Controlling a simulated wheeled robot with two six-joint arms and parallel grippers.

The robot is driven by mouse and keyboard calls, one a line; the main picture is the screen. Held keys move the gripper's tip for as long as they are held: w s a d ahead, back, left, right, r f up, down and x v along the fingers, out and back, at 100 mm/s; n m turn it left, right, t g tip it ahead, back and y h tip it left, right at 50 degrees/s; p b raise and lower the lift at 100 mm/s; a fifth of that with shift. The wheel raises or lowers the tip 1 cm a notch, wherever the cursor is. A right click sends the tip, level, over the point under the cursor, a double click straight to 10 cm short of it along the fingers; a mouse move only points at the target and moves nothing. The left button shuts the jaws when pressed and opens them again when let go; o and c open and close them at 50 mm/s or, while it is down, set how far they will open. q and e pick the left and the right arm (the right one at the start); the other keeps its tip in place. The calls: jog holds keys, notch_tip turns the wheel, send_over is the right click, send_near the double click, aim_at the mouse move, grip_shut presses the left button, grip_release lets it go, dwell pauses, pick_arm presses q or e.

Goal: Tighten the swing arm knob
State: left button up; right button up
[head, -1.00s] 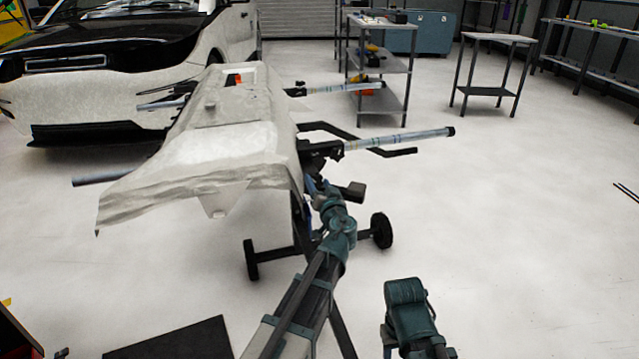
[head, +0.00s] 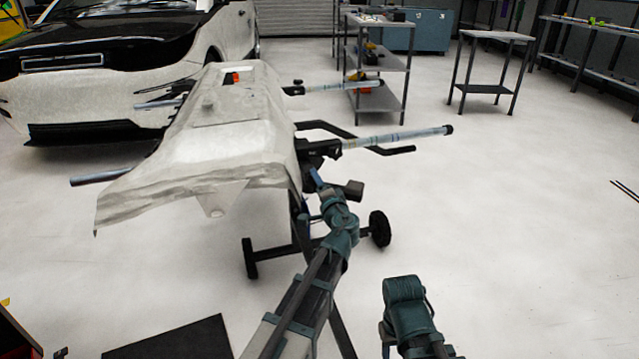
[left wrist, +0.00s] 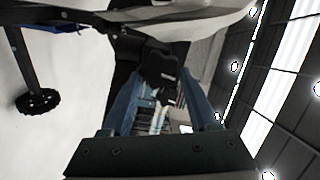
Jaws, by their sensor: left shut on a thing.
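My left gripper (head: 317,177) reaches up to the near right corner of the wheeled stand, under the clamp of the near swing arm (head: 395,139). In the left wrist view its two blue fingers (left wrist: 160,82) are on either side of a black knob (left wrist: 160,66), shut on it. In the head view the knob is hidden or too small to make out. The swing arm is a grey tube with a black end cap, pointing right. Part of my right arm shows at the bottom; its gripper is out of view.
A pale wrapped panel (head: 215,140) lies on the stand, whose black wheels (head: 379,229) rest on the floor. A second tube (head: 345,87) juts out farther back. A car (head: 110,75) stands at the left, a shelf cart (head: 378,98) behind.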

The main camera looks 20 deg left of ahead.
pick_arm(q)
jog(key=shift+m, duration=0.6)
jog(key=o, duration=1.4)
jog(key=shift+s, duration=0.1)
